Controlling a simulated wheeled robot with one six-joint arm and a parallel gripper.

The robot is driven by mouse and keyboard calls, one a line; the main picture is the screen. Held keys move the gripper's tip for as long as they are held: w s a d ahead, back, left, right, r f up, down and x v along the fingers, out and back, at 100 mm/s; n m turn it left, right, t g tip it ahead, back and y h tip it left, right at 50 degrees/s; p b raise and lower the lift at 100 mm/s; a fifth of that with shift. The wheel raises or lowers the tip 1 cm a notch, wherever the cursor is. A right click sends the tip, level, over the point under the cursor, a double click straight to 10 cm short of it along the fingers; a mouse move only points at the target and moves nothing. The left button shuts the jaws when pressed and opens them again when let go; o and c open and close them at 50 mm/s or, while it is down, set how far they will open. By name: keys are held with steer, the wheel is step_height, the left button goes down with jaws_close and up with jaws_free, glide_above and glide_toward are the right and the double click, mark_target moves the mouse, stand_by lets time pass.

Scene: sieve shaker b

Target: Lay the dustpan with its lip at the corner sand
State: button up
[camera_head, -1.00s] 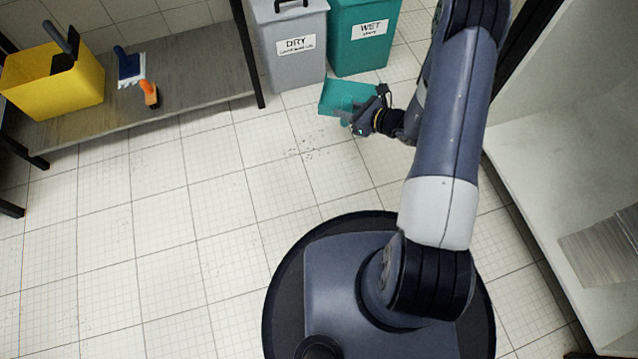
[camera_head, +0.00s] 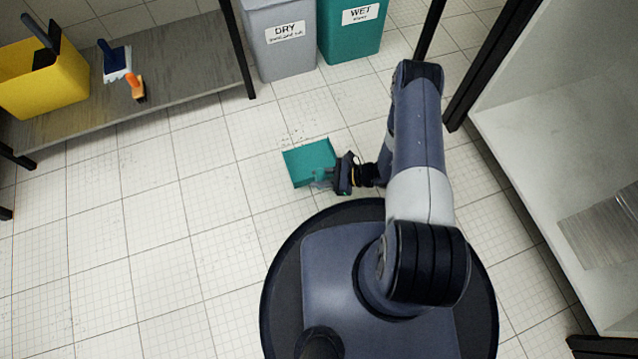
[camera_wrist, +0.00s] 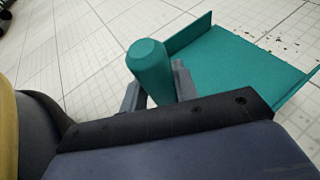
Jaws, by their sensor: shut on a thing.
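The teal dustpan (camera_head: 308,162) is low over or on the tiled floor, in front of the bins; I cannot tell whether it touches the floor. My gripper (camera_head: 327,178) is shut on its handle, which also shows in the wrist view (camera_wrist: 150,70) between the two grey fingers (camera_wrist: 158,88). The pan (camera_wrist: 235,68) opens away from my gripper. Sand shows as small dark specks (camera_wrist: 268,38) beyond the pan's edge in the wrist view. In the head view a few faint specks (camera_head: 297,137) lie just above the pan's far edge.
A grey DRY bin (camera_head: 284,45) and a teal WET bin (camera_head: 348,30) stand at the back. A low shelf (camera_head: 190,75) at left holds a yellow bucket (camera_head: 45,85), a blue brush (camera_head: 116,62) and an orange-handled tool (camera_head: 135,87). A pale cabinet (camera_head: 540,140) stands right. The left floor is clear.

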steer(key=shift+f+b, duration=1)
steer(key=shift+f, duration=1.7)
steer(key=shift+f, duration=0.1)
steer(key=o, duration=1.1)
steer(key=shift+c, duration=0.2)
steer(key=shift+d+r, duration=0.25)
steer(key=p+v, duration=0.3)
steer(key=v, duration=0.8)
steer(key=shift+d, duration=0.25)
